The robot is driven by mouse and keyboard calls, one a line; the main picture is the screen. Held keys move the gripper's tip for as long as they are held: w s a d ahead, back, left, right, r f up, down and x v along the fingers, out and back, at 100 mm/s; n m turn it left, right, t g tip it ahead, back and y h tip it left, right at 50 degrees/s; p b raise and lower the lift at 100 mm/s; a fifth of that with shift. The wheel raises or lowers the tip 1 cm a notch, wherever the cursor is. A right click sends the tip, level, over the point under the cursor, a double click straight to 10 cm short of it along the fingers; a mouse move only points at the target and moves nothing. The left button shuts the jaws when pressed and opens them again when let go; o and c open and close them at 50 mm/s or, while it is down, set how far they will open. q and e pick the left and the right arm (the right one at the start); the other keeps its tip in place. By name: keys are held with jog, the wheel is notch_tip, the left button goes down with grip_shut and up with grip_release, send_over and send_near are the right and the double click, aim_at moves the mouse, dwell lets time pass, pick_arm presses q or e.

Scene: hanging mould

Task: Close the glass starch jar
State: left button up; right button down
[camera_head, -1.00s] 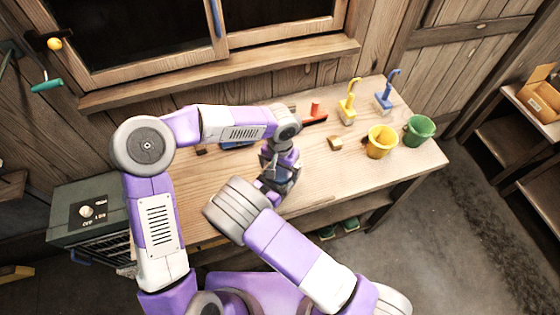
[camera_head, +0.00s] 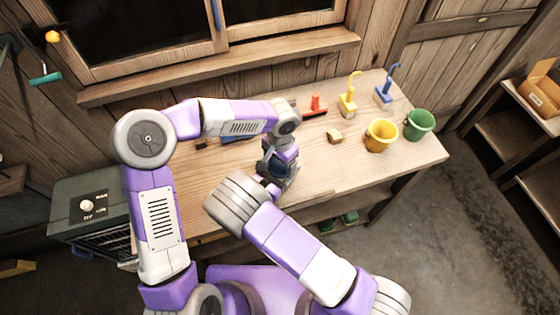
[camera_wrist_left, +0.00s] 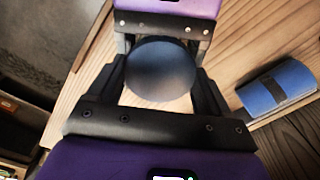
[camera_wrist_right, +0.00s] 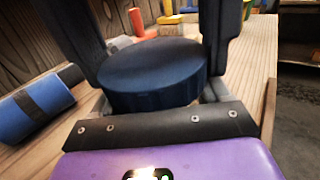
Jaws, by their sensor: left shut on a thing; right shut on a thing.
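A round dark blue lid (camera_wrist_left: 160,70) is between the fingers of my left gripper (camera_wrist_left: 160,92), which is shut on it from above. The lid also shows in the right wrist view (camera_wrist_right: 152,75), lying about level between the left gripper's dark fingers. In the head view, the left gripper (camera_head: 278,170) is over the bench's front part. My right gripper (camera_wrist_right: 158,108) is shut low beneath the lid, where the jar's body is hidden by the lid and grippers. I cannot tell whether the lid touches the jar's rim.
The wooden bench (camera_head: 330,175) carries a blue roll with a black band (camera_wrist_left: 275,88), a small wooden block (camera_head: 334,137), a yellow pot (camera_head: 381,135) and a green pot (camera_head: 419,125). Red, yellow and blue tools stand at the back. A grey-green oven (camera_head: 90,212) is at left.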

pick_arm(q)
jog(key=m, duration=0.4)
jog(key=o, duration=1.1)
jog(key=shift+r, duration=2.3)
notch_tip(320, 180, up, 3)
jog(key=n, duration=0.6)
jog(key=shift+r+n, duration=0.2)
jog(key=shift+n, duration=0.2)
jog(key=shift+f, duration=4)
